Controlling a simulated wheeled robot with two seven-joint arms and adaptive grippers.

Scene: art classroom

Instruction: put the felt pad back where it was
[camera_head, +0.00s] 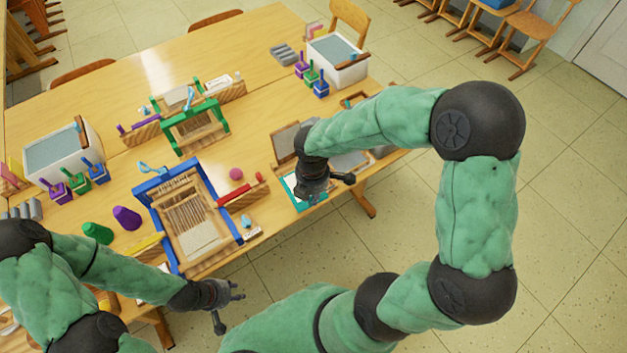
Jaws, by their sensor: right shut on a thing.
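My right gripper (328,187) is low over the front right of the table, above a teal-edged tray (299,204). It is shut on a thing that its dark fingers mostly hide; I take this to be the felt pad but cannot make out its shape. I cannot tell whether it touches the tray. Flat grey pieces with brown edges (284,143) lie behind and beside this gripper. My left gripper (229,307) is open and empty in front of the table's front edge, over the floor.
A blue-framed loom (150,193) and a green-framed loom (188,134) stand left of my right gripper. A red ball (236,174) and a red bar lie between. White tubs (343,76) stand at both ends of the table, with small colored pots beside them. My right forearm covers part of the table's right end.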

